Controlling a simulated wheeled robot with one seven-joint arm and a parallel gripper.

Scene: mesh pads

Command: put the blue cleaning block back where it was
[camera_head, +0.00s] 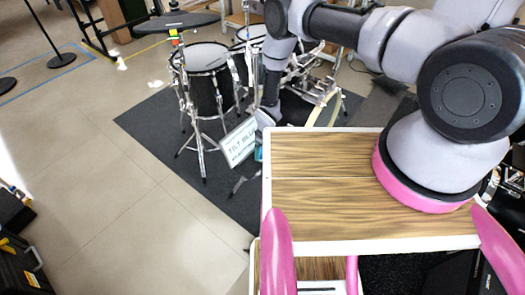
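My gripper (265,120) points down at the end of my arm, just past the far left corner of the wooden top. Its fingers are small and partly hidden, so I cannot tell whether they are open or shut. A small blue-teal patch (259,153) shows just below the gripper at the edge of the wooden top. I cannot tell whether it is the blue cleaning block or whether the gripper touches it. A white tilted panel with dark lettering (240,143) is just left of the gripper.
A drum kit (208,85) with metal stands is on a dark mat (150,122) ahead. A stand with a round base (62,61) is far left. Dark cases (18,262) lie at the lower left. The tiled floor (120,215) between is clear.

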